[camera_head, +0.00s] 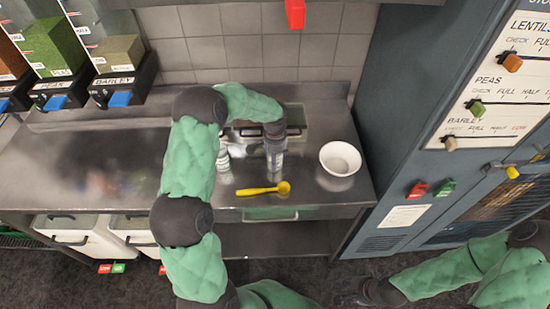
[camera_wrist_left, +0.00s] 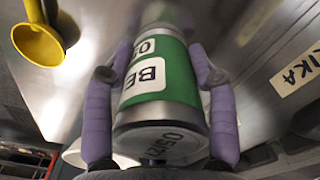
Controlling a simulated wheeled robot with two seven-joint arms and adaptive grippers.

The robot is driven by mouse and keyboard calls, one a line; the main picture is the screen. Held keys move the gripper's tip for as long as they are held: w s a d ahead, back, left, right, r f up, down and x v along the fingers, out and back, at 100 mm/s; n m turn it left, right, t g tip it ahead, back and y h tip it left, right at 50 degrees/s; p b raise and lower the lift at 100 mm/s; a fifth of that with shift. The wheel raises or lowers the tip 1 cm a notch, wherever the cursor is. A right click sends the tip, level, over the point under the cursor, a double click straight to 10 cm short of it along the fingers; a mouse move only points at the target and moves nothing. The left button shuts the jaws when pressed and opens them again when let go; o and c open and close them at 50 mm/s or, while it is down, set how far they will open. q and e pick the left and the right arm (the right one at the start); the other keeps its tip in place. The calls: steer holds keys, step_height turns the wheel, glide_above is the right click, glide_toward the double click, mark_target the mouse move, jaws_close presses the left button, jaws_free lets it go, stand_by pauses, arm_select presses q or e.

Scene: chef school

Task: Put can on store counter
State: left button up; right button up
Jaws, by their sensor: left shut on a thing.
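A can with a green label and a silver end (camera_wrist_left: 165,75) is between the purple fingers of my left gripper (camera_wrist_left: 160,105) in the left wrist view. The gripper is shut on it. In the head view my left arm reaches over the steel counter (camera_head: 130,185), and the left gripper (camera_head: 274,150) is above its right half. The can is mostly hidden there, and I cannot tell if it touches the counter. My right gripper (camera_head: 368,292) is low at the bottom right, away from the counter; its fingers are too dark to read.
A yellow ladle (camera_head: 263,189) lies on the counter near its front edge and shows in the left wrist view (camera_wrist_left: 38,40). A white bowl (camera_head: 340,158) stands at the right. A tall blue-grey cabinet (camera_head: 400,140) borders the counter. The left part is clear.

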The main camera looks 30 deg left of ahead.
arm_select(q)
steer(key=shift+r, duration=0.1)
steer(key=o, duration=1.4)
steer(key=shift+f, duration=0.2)
steer(key=shift+o, duration=0.2)
steer(key=shift+r, duration=0.15)
steer(key=shift+r, duration=0.25)
step_height(320, 180, up, 12)
steer(key=shift+f+p, duration=0.2)
steer(key=shift+p, duration=0.45)
